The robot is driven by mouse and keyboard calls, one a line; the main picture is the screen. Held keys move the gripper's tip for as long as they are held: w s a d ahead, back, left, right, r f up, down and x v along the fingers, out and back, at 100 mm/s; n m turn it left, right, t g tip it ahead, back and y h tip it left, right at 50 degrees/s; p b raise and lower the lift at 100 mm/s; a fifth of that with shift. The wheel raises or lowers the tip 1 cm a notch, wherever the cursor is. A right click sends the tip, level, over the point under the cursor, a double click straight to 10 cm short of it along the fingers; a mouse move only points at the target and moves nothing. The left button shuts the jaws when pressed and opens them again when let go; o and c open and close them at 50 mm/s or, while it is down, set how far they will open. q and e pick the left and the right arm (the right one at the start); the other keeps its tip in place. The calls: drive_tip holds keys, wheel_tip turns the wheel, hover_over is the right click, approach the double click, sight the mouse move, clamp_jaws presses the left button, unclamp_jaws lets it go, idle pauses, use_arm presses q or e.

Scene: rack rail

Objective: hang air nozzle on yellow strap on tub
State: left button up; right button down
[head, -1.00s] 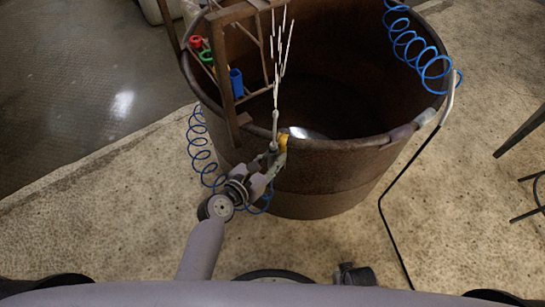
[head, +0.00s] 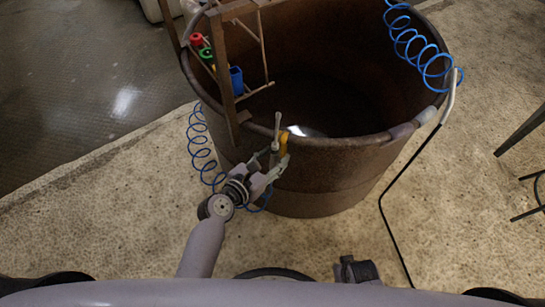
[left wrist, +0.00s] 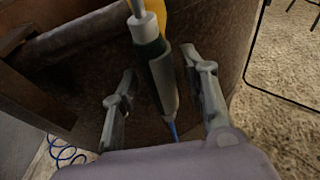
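The air nozzle (head: 276,132) stands upright at the tub's near rim, its thin tip pointing up. The yellow strap (head: 284,143) is on the rim right beside it. In the left wrist view the nozzle (left wrist: 158,70) has a grey-green body, with the yellow strap (left wrist: 156,8) next to its upper part and a blue hose end below. My left gripper (head: 268,164) is around the nozzle body. Its fingers (left wrist: 160,72) stand apart on either side, with gaps to the nozzle. Whether the strap carries the nozzle is hard to see. My right gripper is out of view.
The rusty brown tub (head: 330,165) stands on a worn floor. A frame (head: 222,75) with red, green and blue items (head: 236,80) is at its left rim. Blue coiled hoses (head: 200,140) hang left and at the right rim. A black cable (head: 383,205) runs down right.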

use_arm(q)
drive_tip(key=shift+o, duration=0.2)
drive_tip(key=v, duration=1.2)
drive_tip(key=s+a+f+m+g+y, duration=0.2)
drive_tip(key=s+f+m+g, duration=0.1)
drive_tip(key=f+m, duration=0.55)
drive_tip(key=s+a+f+m+g+y, duration=0.1)
drive_tip(key=s+f+m+g, duration=0.2)
drive_tip(key=f+m, duration=0.6)
drive_tip(key=s+a+f+m+g+y, duration=0.2)
drive_tip(key=s+a+f+m, duration=0.25)
drive_tip(key=f+m, duration=0.25)
drive_tip(key=s+a+f+m+g+y, duration=0.2)
drive_tip(key=s+a+f+m+y, duration=0.1)
drive_tip(key=s+a+f+m, duration=0.25)
drive_tip(key=s+a+m+g+p, duration=0.1)
drive_tip(key=s+a+p, duration=0.1)
drive_tip(key=s+p, duration=1.2)
drive_tip(key=shift+s+a+r+m+p, duration=0.25)
drive_tip(key=shift+m+p, duration=0.05)
drive_tip(key=shift+p, duration=0.45)
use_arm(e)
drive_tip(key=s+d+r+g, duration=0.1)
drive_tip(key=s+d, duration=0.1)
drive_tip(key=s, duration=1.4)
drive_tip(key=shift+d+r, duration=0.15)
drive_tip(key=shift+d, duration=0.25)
